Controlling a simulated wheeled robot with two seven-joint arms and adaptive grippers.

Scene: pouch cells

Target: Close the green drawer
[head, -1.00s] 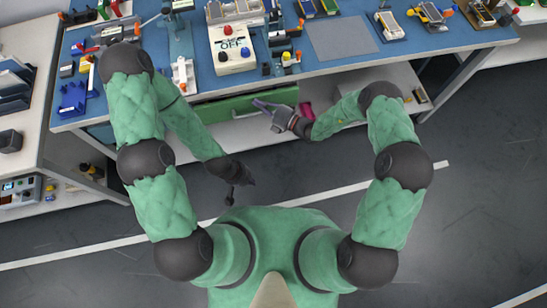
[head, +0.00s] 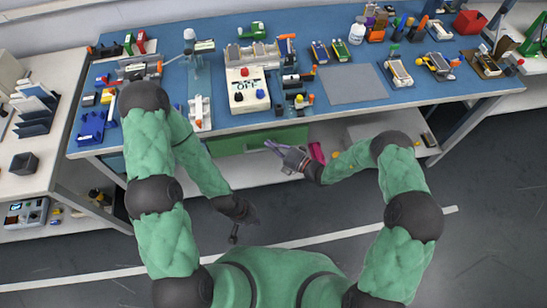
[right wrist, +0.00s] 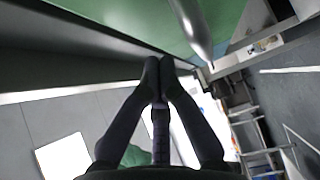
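The green drawer (head: 232,144) is under the blue-topped workbench, its green front showing just below the bench's front edge. From this angle I cannot tell how far it stands out. My right gripper (head: 270,147) is in front of the drawer's right part. In the right wrist view the green panel (right wrist: 232,18) fills the top right, with a grey metal bar (right wrist: 192,28) in front of it. The right fingertips (right wrist: 160,66) are together with nothing between them, close below the panel; contact is unclear. My left gripper (head: 236,230) hangs low over the floor, away from the drawer; its fingers are unclear.
The workbench top (head: 210,110) carries a control box (head: 247,92), a grey mat (head: 350,86) and several small devices. A pink item (head: 317,152) is on the shelf right of the drawer. The floor in front is clear.

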